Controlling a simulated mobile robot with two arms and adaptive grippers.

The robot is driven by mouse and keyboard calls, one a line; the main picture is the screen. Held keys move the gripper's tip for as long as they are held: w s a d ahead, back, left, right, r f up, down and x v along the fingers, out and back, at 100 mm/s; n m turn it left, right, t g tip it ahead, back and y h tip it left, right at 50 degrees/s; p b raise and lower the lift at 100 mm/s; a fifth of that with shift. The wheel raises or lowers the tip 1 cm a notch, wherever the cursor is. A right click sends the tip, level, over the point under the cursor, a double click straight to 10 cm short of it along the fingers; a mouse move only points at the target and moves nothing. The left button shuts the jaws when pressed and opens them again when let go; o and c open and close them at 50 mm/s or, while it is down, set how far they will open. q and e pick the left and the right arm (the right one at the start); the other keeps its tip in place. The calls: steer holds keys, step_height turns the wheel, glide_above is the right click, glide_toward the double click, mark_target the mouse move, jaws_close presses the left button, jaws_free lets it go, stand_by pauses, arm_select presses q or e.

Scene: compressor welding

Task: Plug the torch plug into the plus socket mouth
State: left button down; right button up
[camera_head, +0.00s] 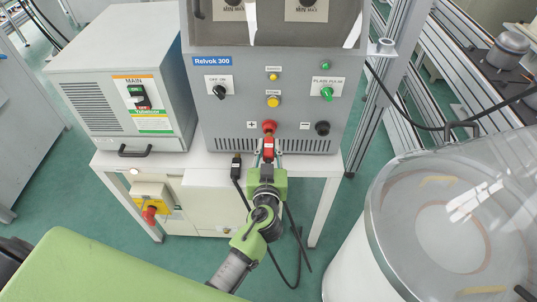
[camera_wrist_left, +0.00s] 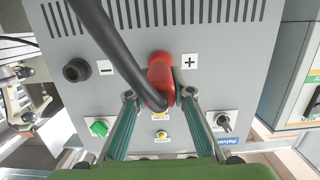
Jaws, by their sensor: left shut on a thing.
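The welding machine (camera_head: 290,104) has a red plus socket (camera_head: 270,126) on the lower left of its front, beside a "+" label. My left gripper (camera_head: 268,157) is shut on the red torch plug (camera_head: 268,147), just in front of the plus socket and lined up with it. In the left wrist view the plug (camera_wrist_left: 162,88) sits between the two fingertips (camera_wrist_left: 159,96), with the red socket behind it. The plug hides most of the socket mouth, so I cannot tell whether its tip is inside. My right gripper is not in view.
A black minus socket (camera_head: 322,128) is to the right of the plus socket. A thick black cable (camera_wrist_left: 112,45) crosses the wrist view to the plug. A black connector (camera_head: 236,167) hangs at the table (camera_head: 210,162) edge. A large transparent-topped drum (camera_head: 450,220) stands at the right.

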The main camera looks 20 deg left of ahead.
mark_target(269, 140)
arm_select(q)
steer(key=shift+w, duration=0.1)
steer(key=shift+w, duration=0.1)
stand_by(0.3)
steer(key=shift+w+a, duration=0.1)
steer(key=shift+w, duration=0.05)
steer(key=shift+b+x, duration=0.6)
steer(key=shift+x, duration=0.55)
steer(key=shift+r+b, duration=0.15)
steer(key=shift+b, duration=0.15)
stand_by(0.4)
steer(key=m+y, duration=0.1)
steer(key=m, duration=0.4)
steer(key=shift+b, duration=0.3)
